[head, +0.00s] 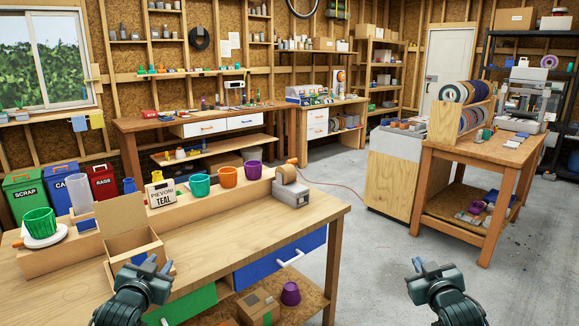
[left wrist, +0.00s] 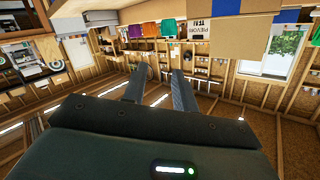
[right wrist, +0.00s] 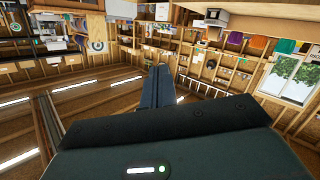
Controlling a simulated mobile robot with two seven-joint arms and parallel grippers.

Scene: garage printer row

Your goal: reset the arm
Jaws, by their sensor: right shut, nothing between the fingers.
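My left gripper (head: 152,264) is raised in front of the workbench's front edge, at the lower left of the head view. In the left wrist view its two fingers (left wrist: 160,88) stand apart with nothing between them. My right gripper (head: 430,266) is over the open floor at the lower right of the head view. In the right wrist view its fingers (right wrist: 160,85) are together and hold nothing. Neither gripper touches anything. Both wrist views look across the room tilted.
The wooden workbench (head: 215,235) holds an open cardboard box (head: 133,243), teal, orange and purple cups, a "TEAL" sign (head: 160,192) and a tape dispenser (head: 291,190). A spool table (head: 480,150) stands at the right. Grey floor (head: 370,240) between them is clear.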

